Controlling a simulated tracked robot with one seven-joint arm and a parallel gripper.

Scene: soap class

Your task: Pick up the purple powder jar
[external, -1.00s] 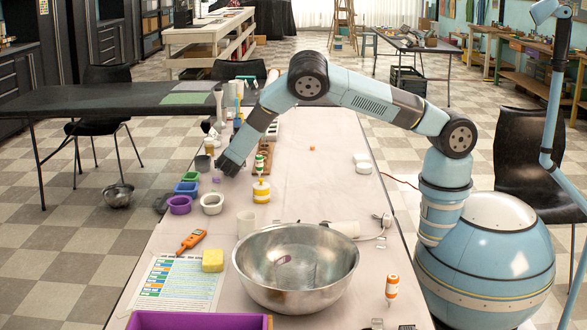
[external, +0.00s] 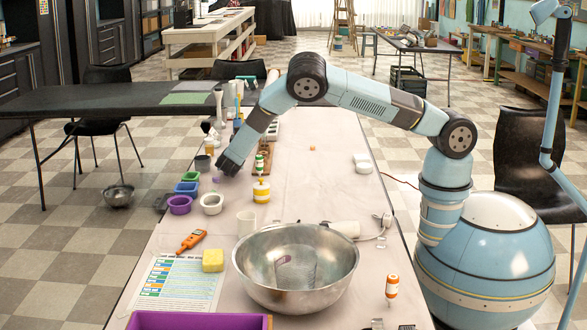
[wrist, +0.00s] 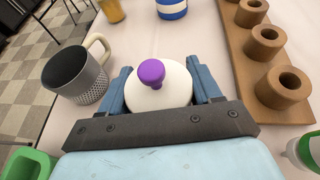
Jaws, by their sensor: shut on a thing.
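The powder jar (wrist: 173,88) is white and rounded, with a purple knob (wrist: 151,71) on top. In the wrist view it stands between the two blue fingers of my gripper (wrist: 160,80), one on each side. My gripper is shut on it. The bottom of the jar is hidden by the dark gripper bar. In the external view my gripper (external: 226,167) is low over the far left part of the table, and it mostly hides the jar.
A grey perforated mug (wrist: 80,75) stands close on the left and a wooden rack with round holders (wrist: 255,60) on the right. A green container (wrist: 28,165) is at the lower left. A steel bowl (external: 340,285) sits nearer the front. The table's right middle is mostly clear.

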